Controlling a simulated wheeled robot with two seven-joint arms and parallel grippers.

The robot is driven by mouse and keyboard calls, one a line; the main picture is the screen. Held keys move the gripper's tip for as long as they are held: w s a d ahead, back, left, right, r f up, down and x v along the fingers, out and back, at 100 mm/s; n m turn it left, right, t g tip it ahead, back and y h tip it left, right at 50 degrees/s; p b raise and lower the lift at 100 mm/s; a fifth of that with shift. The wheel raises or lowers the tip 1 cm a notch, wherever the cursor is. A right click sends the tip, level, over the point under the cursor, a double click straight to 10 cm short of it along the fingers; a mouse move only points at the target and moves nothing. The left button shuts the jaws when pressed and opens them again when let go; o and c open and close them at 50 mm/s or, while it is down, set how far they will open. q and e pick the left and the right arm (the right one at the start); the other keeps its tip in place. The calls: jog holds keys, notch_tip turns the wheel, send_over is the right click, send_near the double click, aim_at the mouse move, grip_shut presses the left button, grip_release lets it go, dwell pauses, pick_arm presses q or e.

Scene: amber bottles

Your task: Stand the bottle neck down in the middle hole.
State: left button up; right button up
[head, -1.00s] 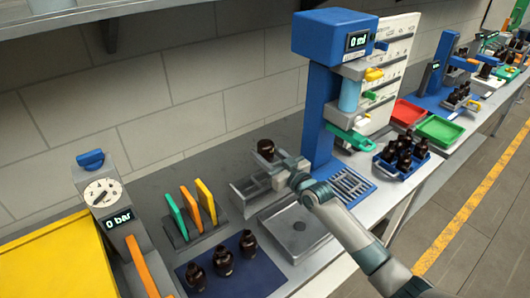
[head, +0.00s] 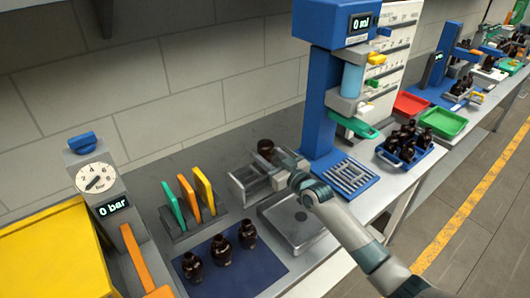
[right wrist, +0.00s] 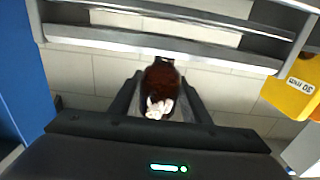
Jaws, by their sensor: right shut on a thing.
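My right gripper (head: 275,160) is shut on a dark amber bottle (head: 265,146) at the grey metal rack (head: 240,187). In the right wrist view the bottle (right wrist: 162,78) is between the two fingers (right wrist: 162,100), its narrow dark end pointing towards the rack's bars (right wrist: 150,42), so it looks neck down. A small whitish patch shows on its near end. The gripper and bottle hide part of the rack, and I cannot make out the middle hole or whether the neck is in it. My left gripper is not in view.
Several upright bottles (head: 221,250) stand on a dark blue mat (head: 262,268). A square metal plate (head: 297,228) lies in front of the rack. A blue dispenser (head: 318,105) stands close to its right. Coloured panels (head: 187,203) stand to its left.

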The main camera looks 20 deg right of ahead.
aim_at(265, 143)
jog(key=shift+f+b, duration=1.3)
jog(key=shift+f, duration=0.35)
jog(key=o, duration=2.2)
jog(key=shift+f, duration=0.1)
jog(key=shift+r+p, duration=4.65)
jog(key=shift+r, duration=0.9)
jog(key=shift+f, duration=0.1)
